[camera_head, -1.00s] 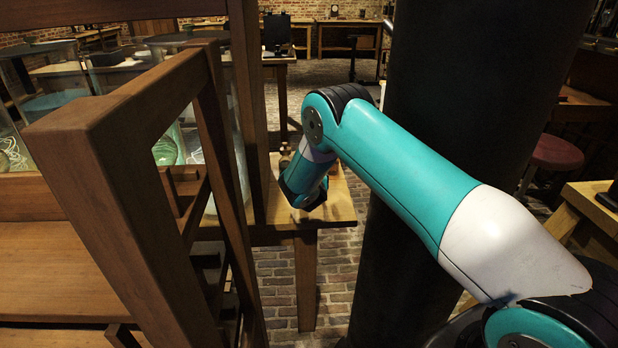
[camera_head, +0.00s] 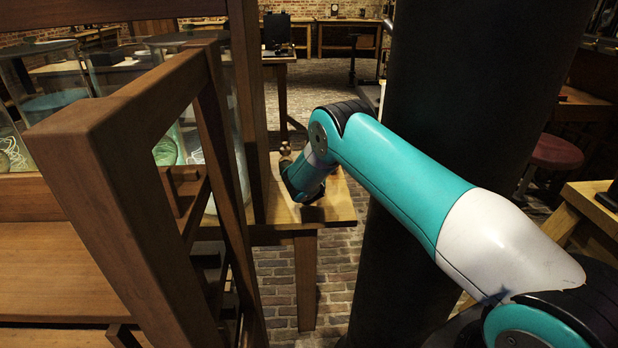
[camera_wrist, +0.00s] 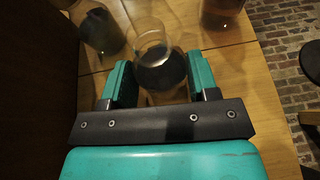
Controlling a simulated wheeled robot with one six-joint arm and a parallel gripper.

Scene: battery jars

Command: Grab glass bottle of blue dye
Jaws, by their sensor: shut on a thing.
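In the wrist view, a clear glass bottle (camera_wrist: 158,68) with dark bluish liquid stands between the two teal fingers of my gripper (camera_wrist: 160,76). The gripper is shut on it, one finger at each side. The bottle appears to be on or just above the wooden table; I cannot tell which. In the head view my arm's wrist hangs over the small wooden table (camera_head: 340,208), and the fingers and the held bottle cannot be made out there.
In the wrist view, a dark glass vessel (camera_wrist: 101,28) stands at the upper left and a brownish one (camera_wrist: 220,12) at the upper right. In the head view, a wooden frame (camera_head: 105,130) is close on the left and a thick dark column (camera_head: 460,110) stands right of centre.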

